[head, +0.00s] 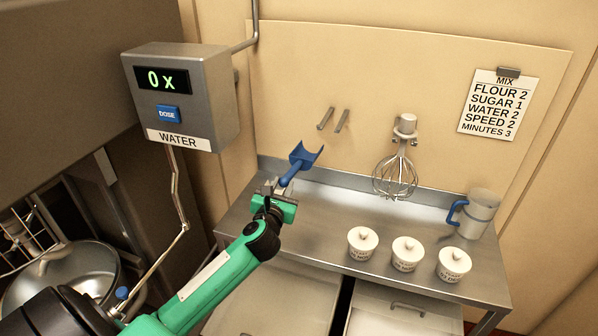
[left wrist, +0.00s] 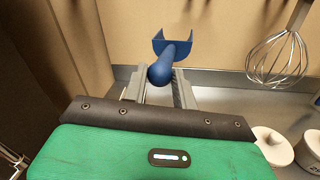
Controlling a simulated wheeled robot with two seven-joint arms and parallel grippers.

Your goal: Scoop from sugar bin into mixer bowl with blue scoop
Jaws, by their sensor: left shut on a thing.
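The blue scoop (head: 303,158) is held up above the left end of the steel table, its open end pointing up and away. My left gripper (head: 275,188) is shut on the scoop's handle. In the left wrist view the scoop (left wrist: 172,60) stands out between the fingers of the gripper (left wrist: 158,88). Part of the mixer bowl may be the round metal vessel (head: 62,280) at the lower left; I cannot tell. Two bins stand under the table, a left bin (head: 270,300) and a right bin (head: 400,312); no label on them is readable. My right gripper is not in view.
A whisk (head: 395,175) hangs on the wall above the steel table (head: 330,215). Several lidded white pots (head: 407,254) and a jug with a blue handle (head: 478,213) stand on the table. The water dispenser (head: 180,95) reads 0 x. A recipe sheet (head: 498,103) hangs at right.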

